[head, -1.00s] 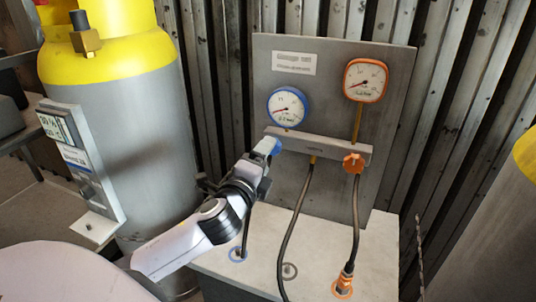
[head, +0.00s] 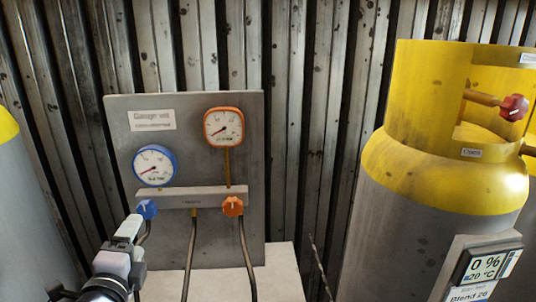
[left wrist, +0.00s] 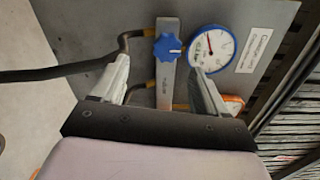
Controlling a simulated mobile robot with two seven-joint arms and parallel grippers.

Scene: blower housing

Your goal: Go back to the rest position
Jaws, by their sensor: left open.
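My left gripper (head: 128,232) is at the lower left of the head view, just below and left of the blue knob (head: 147,208) on the gauge panel (head: 255,130). In the left wrist view its two fingers (left wrist: 160,68) are spread and empty. The blue knob (left wrist: 167,47) shows beyond them, apart from both fingers. My right gripper is in neither view.
The panel carries a blue gauge (head: 155,166), an orange gauge (head: 224,127) and an orange knob (head: 232,206). Hoses (head: 191,255) hang below. A yellow-topped cylinder (head: 400,225) stands at the right, another grey one (head: 30,220) at the left edge. Corrugated wall behind.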

